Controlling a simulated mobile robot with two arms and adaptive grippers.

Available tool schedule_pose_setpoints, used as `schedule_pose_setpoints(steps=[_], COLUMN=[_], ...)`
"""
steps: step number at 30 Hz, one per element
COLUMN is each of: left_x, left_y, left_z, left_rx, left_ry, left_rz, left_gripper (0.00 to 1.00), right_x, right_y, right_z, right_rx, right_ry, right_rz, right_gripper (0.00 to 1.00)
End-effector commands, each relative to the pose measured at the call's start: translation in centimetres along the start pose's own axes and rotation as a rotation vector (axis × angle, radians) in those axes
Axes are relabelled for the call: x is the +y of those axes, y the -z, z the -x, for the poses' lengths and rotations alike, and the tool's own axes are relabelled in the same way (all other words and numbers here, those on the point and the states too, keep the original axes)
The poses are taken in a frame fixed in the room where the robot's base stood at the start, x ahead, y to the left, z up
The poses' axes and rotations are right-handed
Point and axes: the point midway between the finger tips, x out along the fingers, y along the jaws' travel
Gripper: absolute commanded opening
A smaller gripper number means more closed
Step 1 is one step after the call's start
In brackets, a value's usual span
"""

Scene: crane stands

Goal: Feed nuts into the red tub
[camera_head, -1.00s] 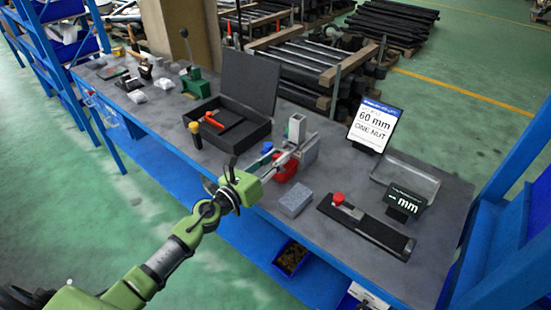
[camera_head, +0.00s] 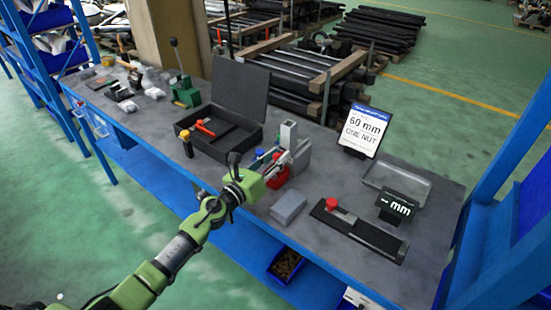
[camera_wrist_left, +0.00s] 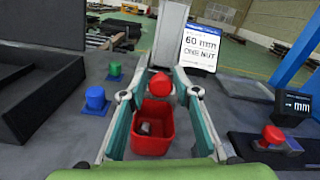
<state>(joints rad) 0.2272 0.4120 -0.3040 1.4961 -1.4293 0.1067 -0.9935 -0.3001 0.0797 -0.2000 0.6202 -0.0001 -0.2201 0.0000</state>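The red tub (camera_wrist_left: 153,127) stands on the bench in front of a grey upright post (camera_wrist_left: 170,35). A small grey piece, perhaps a nut, lies in it. The tub also shows in the head view (camera_head: 277,178), partly hidden by my left gripper (camera_head: 284,158). In the left wrist view my left gripper (camera_wrist_left: 162,72) has its two fingers apart, one on each side of the tub. A round red knob (camera_wrist_left: 160,86) shows between the fingers near the tips; I cannot tell whether they touch it. My right gripper is not in view.
A sign (camera_head: 364,130) reads "60 mm ONE NUT". A dark gauge with a red knob (camera_head: 331,204) and a small "mm" display (camera_head: 397,207) are at right. A grey block (camera_head: 288,207) lies near the front edge. An open black case (camera_head: 222,150) stands left; a blue cylinder (camera_wrist_left: 95,98) is beside the gripper.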

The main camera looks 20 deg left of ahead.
Motion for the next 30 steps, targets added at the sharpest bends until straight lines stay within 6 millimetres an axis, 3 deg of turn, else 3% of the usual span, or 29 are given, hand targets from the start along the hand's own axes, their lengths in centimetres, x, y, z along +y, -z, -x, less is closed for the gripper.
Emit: schedule_pose_setpoints(steps=[14, 30], left_x=[0.0, -0.1], left_y=[0.0, 0.0], left_z=[0.6, 9.9], left_rx=[-0.001, -0.001], left_ry=[0.000, 0.000], left_rz=[-0.001, 0.004], left_gripper=[0.37, 0.37], right_x=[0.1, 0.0], right_y=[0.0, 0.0], right_z=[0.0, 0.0], right_rx=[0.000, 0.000], right_ry=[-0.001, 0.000], right_rz=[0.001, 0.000], right_gripper=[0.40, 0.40])
